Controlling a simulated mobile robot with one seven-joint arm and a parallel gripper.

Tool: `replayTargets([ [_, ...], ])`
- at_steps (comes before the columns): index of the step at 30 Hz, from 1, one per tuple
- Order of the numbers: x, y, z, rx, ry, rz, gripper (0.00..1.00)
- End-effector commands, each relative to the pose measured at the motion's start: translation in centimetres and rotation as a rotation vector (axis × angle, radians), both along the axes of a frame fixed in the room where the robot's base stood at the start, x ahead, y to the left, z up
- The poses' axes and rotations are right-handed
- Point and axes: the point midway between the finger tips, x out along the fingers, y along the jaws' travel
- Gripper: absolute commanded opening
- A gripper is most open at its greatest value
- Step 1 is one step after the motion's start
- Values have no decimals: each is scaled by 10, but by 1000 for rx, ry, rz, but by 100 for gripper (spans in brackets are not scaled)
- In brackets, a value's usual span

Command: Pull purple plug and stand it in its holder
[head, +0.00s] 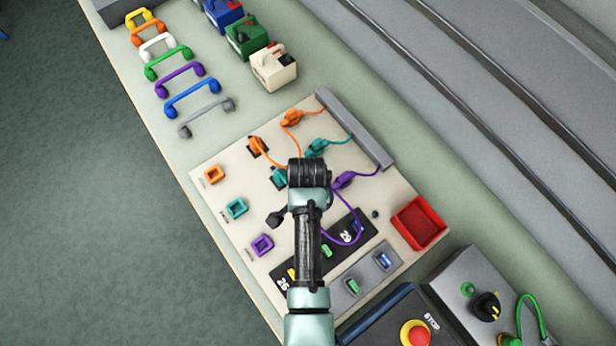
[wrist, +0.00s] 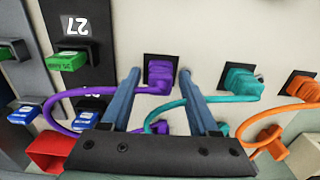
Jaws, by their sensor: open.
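The purple plug (wrist: 160,76) sits in a black square socket on the pale board in the wrist view, its cable looping left. My gripper (wrist: 158,72) is open, with one finger on each side of this plug in that view; contact cannot be told. In the head view my arm hides this plug and the fingertips. The cable's other purple end (head: 343,180) is by the grey bar. The purple square holder (head: 262,244) is at the board's left edge and looks empty.
Teal (wrist: 238,80) and orange (wrist: 300,85) plugs sit in neighbouring sockets. Teal (head: 236,208) and orange (head: 213,175) holders line the board's left edge. A red tray (head: 418,222), grey bar (head: 355,128) and green and blue tagged blocks surround the area.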

Motion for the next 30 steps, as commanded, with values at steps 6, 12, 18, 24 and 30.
replayTargets([
  [6, 0, 0, 1, 0, 0, 0, 61],
  [12, 0, 0, 0, 0, 0, 0, 61],
  [18, 0, 0, 0, 0, 0, 0, 52],
  [24, 0, 0, 0, 0, 0, 0, 16],
  [30, 0, 0, 0, 0, 0, 0, 0],
])
